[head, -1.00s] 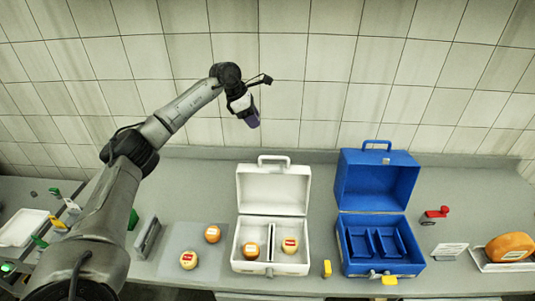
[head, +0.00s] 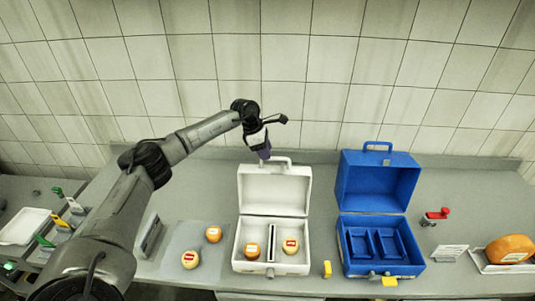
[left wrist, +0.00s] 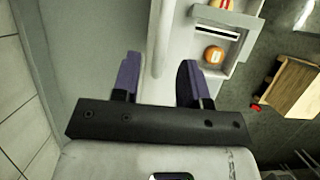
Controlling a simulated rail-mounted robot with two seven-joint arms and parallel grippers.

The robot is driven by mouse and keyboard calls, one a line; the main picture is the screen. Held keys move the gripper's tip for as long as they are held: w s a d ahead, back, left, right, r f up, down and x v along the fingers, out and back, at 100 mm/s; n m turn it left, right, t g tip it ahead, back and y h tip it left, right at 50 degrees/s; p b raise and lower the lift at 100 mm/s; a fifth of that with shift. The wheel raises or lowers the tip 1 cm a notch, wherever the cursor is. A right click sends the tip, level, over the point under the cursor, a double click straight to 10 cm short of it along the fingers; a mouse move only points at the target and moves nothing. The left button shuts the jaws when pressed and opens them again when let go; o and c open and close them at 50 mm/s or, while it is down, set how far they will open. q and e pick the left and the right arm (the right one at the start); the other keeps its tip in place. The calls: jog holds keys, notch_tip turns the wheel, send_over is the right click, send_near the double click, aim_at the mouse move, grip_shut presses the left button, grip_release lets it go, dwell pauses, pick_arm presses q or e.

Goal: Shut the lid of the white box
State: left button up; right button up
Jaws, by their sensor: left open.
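The white box (head: 238,262) stands on the counter with its lid (head: 274,190) raised upright at the back. Inside, a divider (head: 272,244) separates two compartments. My right gripper is not in view.
An open blue box (head: 376,185) stands right of the white box. A yellow piece (head: 327,268) sits between the boxes. A tiled wall rises behind.

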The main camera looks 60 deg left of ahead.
pick_arm(q)
jog(key=shift+x, duration=1)
grip_shut()
